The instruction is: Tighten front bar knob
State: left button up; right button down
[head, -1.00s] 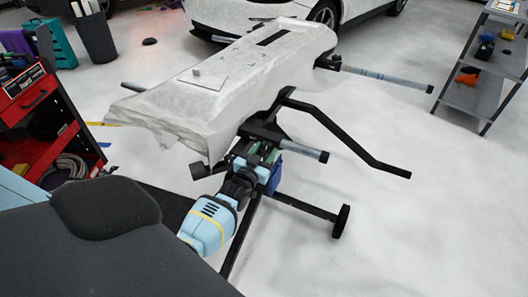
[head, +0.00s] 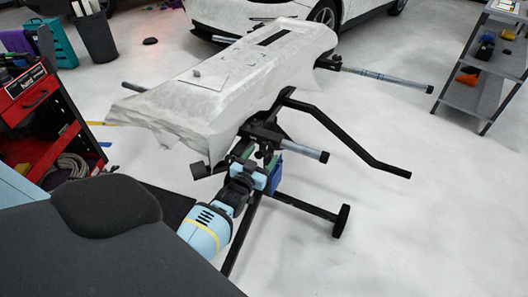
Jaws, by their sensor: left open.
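The stand carries a bumper draped in white film (head: 225,85). Dark clamp parts sit at the bar's inner end; the knob cannot be picked out clearly there. My left gripper (head: 258,156) is open, right at these clamp parts and under the film's near edge. My own wrist hides part of the area, and I cannot tell whether the fingers touch the knob. My right gripper is not in view.
A second bar (head: 385,78) sticks out at the far end. A bent black handle (head: 350,140) and a wheeled leg (head: 310,207) reach right. A red tool cart (head: 42,115) stands left, a grey shelf (head: 483,75) right. The floor at right is clear.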

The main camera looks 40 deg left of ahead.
pick_arm(q)
jog(key=shift+s+d, duration=0.2)
jog(key=shift+s, duration=0.7)
jog(key=shift+s+d, duration=0.15)
jog(key=shift+s, duration=0.7)
jog(key=shift+s+d, duration=0.2)
jog(key=shift+s, duration=0.7)
jog(key=shift+s, duration=0.1)
